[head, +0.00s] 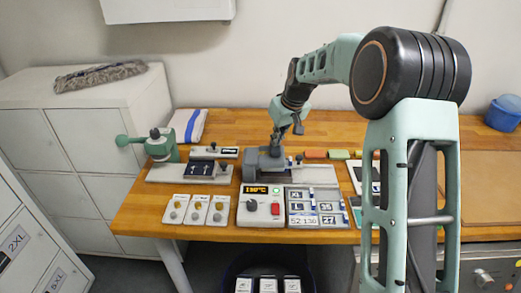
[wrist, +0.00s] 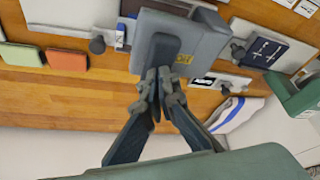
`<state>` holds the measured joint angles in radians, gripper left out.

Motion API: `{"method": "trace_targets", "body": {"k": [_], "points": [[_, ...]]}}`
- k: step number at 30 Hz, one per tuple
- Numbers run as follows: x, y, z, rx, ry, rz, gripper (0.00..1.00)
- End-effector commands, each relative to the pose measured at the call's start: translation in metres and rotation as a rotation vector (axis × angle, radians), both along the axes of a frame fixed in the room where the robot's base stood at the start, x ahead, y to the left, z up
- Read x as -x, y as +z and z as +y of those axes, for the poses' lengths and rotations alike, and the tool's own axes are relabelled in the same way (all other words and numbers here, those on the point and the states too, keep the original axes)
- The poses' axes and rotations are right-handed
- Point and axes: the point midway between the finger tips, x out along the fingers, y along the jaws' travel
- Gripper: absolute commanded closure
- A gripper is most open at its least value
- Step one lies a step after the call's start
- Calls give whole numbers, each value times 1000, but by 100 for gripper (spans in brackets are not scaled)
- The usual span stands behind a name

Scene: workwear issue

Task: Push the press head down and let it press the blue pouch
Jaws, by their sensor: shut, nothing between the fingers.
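The grey press head (head: 264,162) stands at the middle of the bench, behind the control box. In the wrist view the press head (wrist: 205,45) fills the top middle. My gripper (head: 276,141) is shut and empty, its fingers pointing down at the press head. In the wrist view its fingertips (wrist: 159,78) meet at the press head's near edge; I cannot tell whether they touch it. A dark blue flat piece with white marks (head: 200,169), possibly the blue pouch, lies on a plate left of the press head; it also shows in the wrist view (wrist: 265,52). The space under the press head is hidden.
A green device with a ball handle (head: 160,146) stands at left. The control box (head: 262,208) and a labelled tray (head: 316,222) are in front. Orange and green pieces (head: 316,155) lie behind right. A white-and-blue cloth (head: 187,126) lies at the back left. Bare wood shows behind the press.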

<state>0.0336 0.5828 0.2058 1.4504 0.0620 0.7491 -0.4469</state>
Motion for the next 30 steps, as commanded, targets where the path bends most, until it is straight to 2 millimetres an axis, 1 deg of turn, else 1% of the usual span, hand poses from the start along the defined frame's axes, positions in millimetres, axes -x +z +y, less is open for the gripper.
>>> {"method": "trace_targets", "body": {"k": [1,13,30], "points": [[2,-4,1,-2,2,6,100],[0,1,1,-1,1,2,100],[0,42,0,-1,0,0,100]]}}
